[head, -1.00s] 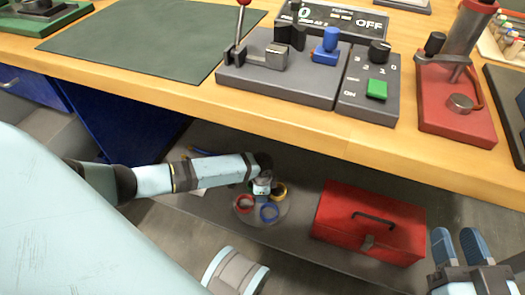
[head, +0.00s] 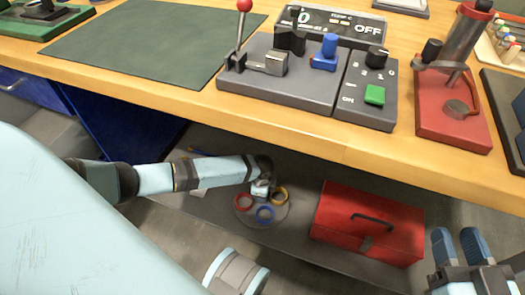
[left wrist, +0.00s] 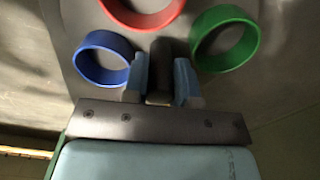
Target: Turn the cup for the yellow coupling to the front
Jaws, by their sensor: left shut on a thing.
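A grey round turntable (head: 285,210) sits on the shelf under the bench. It carries a red ring-shaped cup (head: 243,202) at left, a blue one (head: 265,214) at the near edge and a yellow one (head: 280,195) at right. My left gripper (head: 261,188) reaches down over the middle. In the left wrist view it is shut on a dark post (left wrist: 160,52), with the green cup (left wrist: 225,39), the red cup (left wrist: 142,8) and the blue cup (left wrist: 102,58) around it. The green cup is hidden in the head view. My right gripper (head: 459,246) is open and empty at lower right.
A red toolbox (head: 368,225) stands on the shelf, right of the turntable. The wooden bench top (head: 205,103) overhangs the shelf and carries a lever unit (head: 280,75), a switch box (head: 368,100) and a red press (head: 455,110).

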